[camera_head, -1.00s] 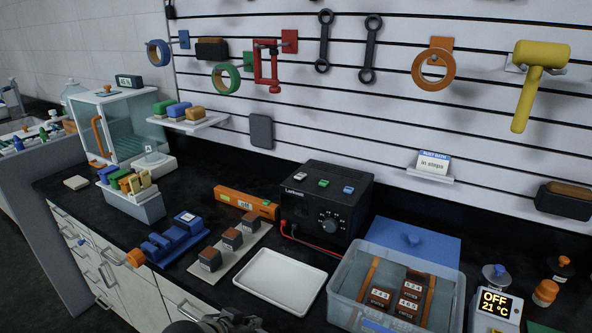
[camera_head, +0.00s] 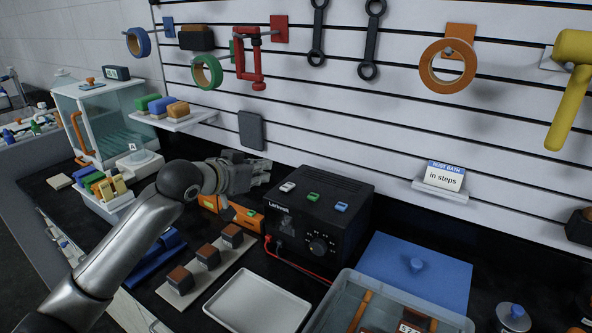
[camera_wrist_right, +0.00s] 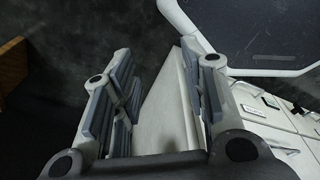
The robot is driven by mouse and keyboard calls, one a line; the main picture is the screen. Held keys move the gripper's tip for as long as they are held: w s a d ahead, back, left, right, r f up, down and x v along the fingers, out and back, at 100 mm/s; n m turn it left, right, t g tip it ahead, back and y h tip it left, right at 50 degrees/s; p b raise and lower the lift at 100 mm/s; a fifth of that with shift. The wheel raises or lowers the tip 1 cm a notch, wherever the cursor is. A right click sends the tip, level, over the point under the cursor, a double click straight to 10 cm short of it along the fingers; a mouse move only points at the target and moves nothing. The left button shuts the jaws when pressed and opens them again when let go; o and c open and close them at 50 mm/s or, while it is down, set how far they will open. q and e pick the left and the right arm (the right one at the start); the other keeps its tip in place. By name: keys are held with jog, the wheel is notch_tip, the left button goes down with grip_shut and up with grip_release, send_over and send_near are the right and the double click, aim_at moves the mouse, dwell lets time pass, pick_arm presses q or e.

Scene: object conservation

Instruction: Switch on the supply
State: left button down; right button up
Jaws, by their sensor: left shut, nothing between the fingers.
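The supply (camera_head: 345,215) is a black box with a round dial and a small, dark display on its front. Its top carries a white button (camera_head: 288,187), a green button (camera_head: 313,197) and a blue button (camera_head: 341,207). A red lead runs from its front. My left gripper (camera_head: 264,172) is shut and empty, above the worktop at the back left of the supply, close to the white button and apparently clear of it. My right gripper (camera_wrist_right: 157,82) shows only in the right wrist view, with its fingers apart and nothing held between them.
An orange level (camera_head: 247,219) lies partly behind my left arm. Dark blocks stand on a beige strip (camera_head: 237,258) before the supply. A white tray (camera_head: 258,300), a clear bin (camera_head: 345,287) and a blue lid (camera_head: 440,275) are nearby. The slatted wall rises behind.

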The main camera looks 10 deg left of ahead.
pick_arm(q)
jog(key=r, duration=0.1)
pick_arm(e)
jog(key=s, duration=0.5)
pick_arm(q)
jog(key=p, duration=0.3)
send_over(288, 186)
jog(key=s+a, duration=0.1)
jog(key=s, duration=0.1)
notch_tip(288, 186, down, 3)
jog(key=shift+s+f, duration=0.1)
jog(key=shift+f, duration=0.1)
notch_tip(288, 186, down, 2)
jog(key=shift+s+f+p, duration=0.1)
jog(key=shift+f+p, duration=0.15)
jog(key=shift+p, duration=0.1)
jog(key=shift+s+a+f, duration=0.1)
jog(key=shift+a+f, duration=0.05)
jog(key=shift+f, duration=0.6)
pick_arm(e)
jog(key=w+r, duration=0.1)
jog(key=r, duration=0.1)
jog(key=w+r, duration=0.1)
jog(key=r, duration=0.1)
jog(key=shift+w, duration=0.1)
pick_arm(q)
jog(key=shift+f, duration=0.15)
pick_arm(e)
jog(key=shift+w, duration=0.15)
